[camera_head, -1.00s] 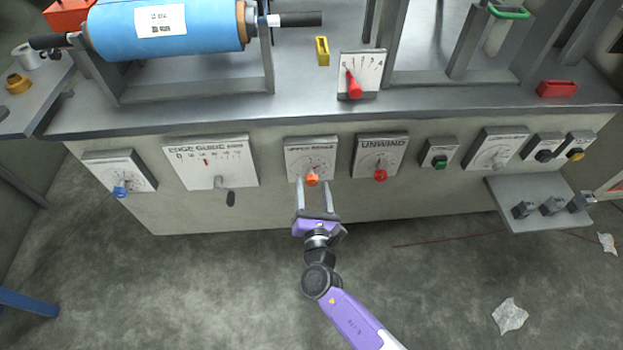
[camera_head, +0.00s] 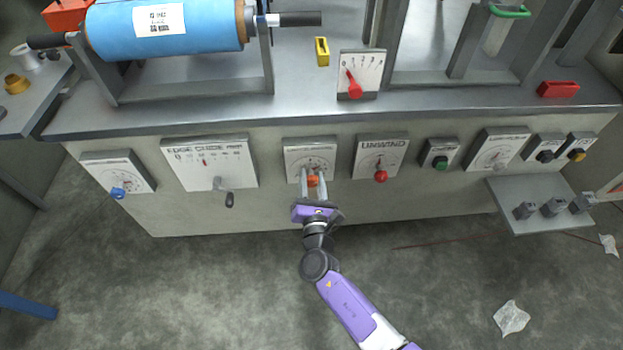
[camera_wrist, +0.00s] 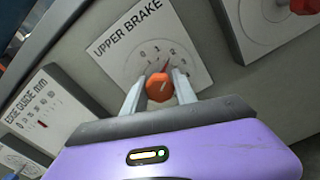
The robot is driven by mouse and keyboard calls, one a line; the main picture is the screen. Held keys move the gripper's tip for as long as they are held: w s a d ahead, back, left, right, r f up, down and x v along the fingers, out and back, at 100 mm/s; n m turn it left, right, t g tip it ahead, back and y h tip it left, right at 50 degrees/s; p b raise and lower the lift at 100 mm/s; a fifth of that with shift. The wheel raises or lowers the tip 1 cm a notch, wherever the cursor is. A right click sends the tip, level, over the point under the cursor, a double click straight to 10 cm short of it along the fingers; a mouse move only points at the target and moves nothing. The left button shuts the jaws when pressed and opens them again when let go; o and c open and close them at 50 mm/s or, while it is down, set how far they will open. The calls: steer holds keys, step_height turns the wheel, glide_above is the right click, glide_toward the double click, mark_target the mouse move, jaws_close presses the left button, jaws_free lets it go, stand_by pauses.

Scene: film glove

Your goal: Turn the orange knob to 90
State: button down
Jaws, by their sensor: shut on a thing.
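The orange knob (camera_head: 313,181) sits on a white dial plate (camera_head: 310,151) on the front panel of the machine. In the wrist view the plate reads "UPPER BRAKE", and the orange knob (camera_wrist: 160,87) sits below a short scale that shows 0, 1 and 2. My gripper (camera_head: 313,184) reaches the knob from below, one finger on each side. In the wrist view my gripper (camera_wrist: 159,92) is shut on the knob. The finger on the right hides part of the scale.
The edge guide plate (camera_head: 209,160) with a lever is to the left. The unwind plate (camera_head: 380,153) with a red knob (camera_head: 381,176) is close on the right. A small shelf (camera_head: 540,218) juts out at the right. The floor below is mostly open.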

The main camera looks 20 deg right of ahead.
steer(key=shift+f+m+b, duration=0.1)
steer(key=shift+m+b, duration=0.2)
steer(key=shift+b, duration=0.15)
steer(key=shift+f+m+b, duration=0.15)
steer(key=shift+m+b, duration=0.65)
steer(key=shift+b, duration=0.15)
steer(key=shift+m+b, duration=1.5)
steer(key=shift+m, duration=0.2)
steer(key=shift+r, duration=0.2)
steer(key=c, duration=1)
jaws_free()
steer(key=p+v, duration=0.1)
steer(key=v, duration=0.7)
